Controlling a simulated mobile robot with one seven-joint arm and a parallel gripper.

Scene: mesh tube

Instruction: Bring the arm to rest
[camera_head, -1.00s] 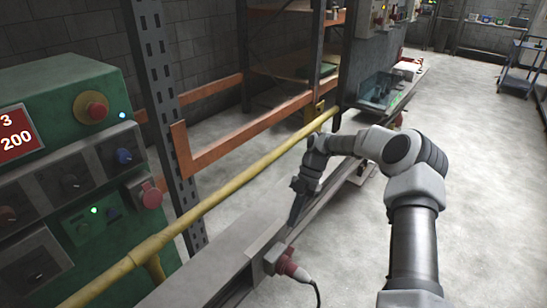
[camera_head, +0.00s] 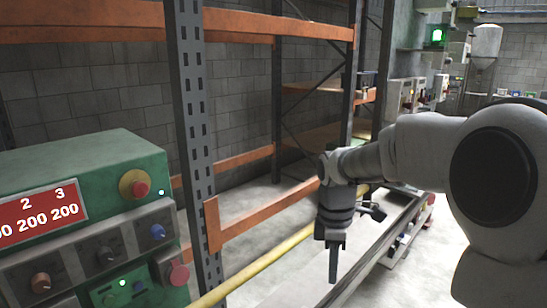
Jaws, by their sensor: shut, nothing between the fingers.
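My arm reaches in from the right edge, its large pale joint close to the camera. My gripper (camera_head: 333,262) hangs pointing down in the middle of the view, in front of the yellow rail and the grey bench ledge (camera_head: 352,280). Its fingers are together, with nothing between them. It appears to be clear of the ledge, though the exact gap is hard to tell.
A green control box (camera_head: 80,175) with knobs and red buttons stands at the left. A perforated upright (camera_head: 190,140) and orange rack beams (camera_head: 262,213) stand behind. A yellow rail (camera_head: 255,272) runs along the ledge. Open floor shows at the right, partly hidden by my arm.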

